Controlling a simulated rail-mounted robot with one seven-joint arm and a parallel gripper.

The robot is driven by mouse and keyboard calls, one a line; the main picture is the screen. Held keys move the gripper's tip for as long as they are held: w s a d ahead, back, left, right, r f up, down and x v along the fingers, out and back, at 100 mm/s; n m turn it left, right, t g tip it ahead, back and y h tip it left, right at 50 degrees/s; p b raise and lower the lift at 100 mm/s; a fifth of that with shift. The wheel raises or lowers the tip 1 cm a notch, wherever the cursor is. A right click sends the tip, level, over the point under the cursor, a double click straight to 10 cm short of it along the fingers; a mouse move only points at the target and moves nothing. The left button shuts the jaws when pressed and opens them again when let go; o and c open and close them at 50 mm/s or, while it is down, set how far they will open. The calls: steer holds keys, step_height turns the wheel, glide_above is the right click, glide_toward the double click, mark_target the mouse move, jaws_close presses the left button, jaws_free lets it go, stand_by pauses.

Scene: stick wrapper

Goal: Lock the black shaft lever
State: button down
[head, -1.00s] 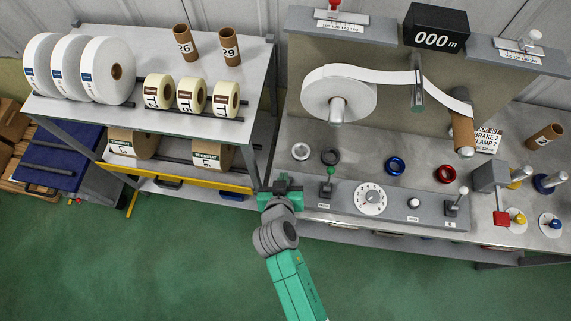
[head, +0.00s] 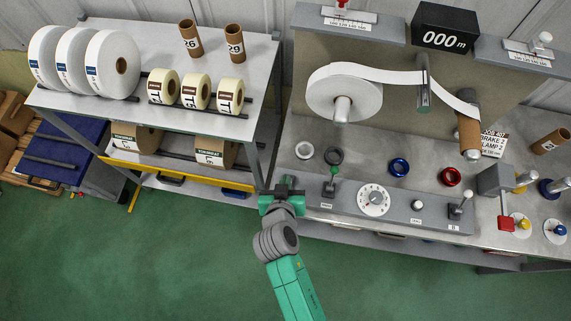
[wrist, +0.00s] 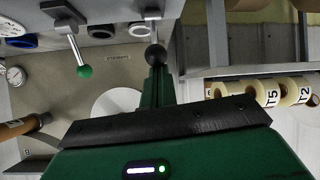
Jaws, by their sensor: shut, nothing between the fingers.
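A round black knob on a short grey shaft (wrist: 155,53) shows in the wrist view, directly at the tips of my gripper (wrist: 156,75). It looks like the black shaft lever. I cannot tell whether the fingertips touch it. In the head view my gripper (head: 283,196) is at the left end of the machine's front control panel and mostly hides this lever. My green fingers are together, with nothing between them. A lever with a green knob (head: 335,171) stands just right of my gripper; it also shows in the wrist view (wrist: 84,71). A white-knobbed lever (head: 463,193) is farther right.
The panel carries a round dial (head: 373,199) and a white button (head: 417,205). A white ring (head: 304,152) and a dark ring (head: 333,156) lie behind it. A roll shelf (head: 110,115) stands close on the left. The green floor (head: 180,270) in front is clear.

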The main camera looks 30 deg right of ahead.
steer(key=w+r+p+v, duration=0.1)
steer(key=v, duration=0.8)
steer(key=shift+r, duration=0.25)
steer(key=w+a+r+n+t+y+p, duration=0.15)
steer(key=w+r, duration=0.25)
steer(key=r, duration=0.7)
steer(key=w+a+r+t+p, duration=0.1)
steer(key=w+r+t+p, duration=0.25)
steer(key=r, duration=0.75)
steer(key=w+a+r+t+p, duration=0.15)
steer(key=w+r, duration=0.25)
steer(key=r, duration=0.7)
steer(key=s+a+r+n+t+y+p, duration=0.1)
steer(key=s+a+r+t, duration=0.1)
steer(key=r, duration=1)
steer(key=s+a+r+n+t+y+p, duration=0.2)
steer(key=s+a+r+t, duration=0.1)
steer(key=r, duration=0.9)
steer(key=s+a+r+n+t+y+p, duration=0.1)
steer(key=s+a+r+t+y, duration=0.1)
steer(key=r, duration=1)
steer(key=s+t, duration=0.1)
steer(key=t, duration=0.1)
steer(key=shift+r+t+p, duration=0.35)
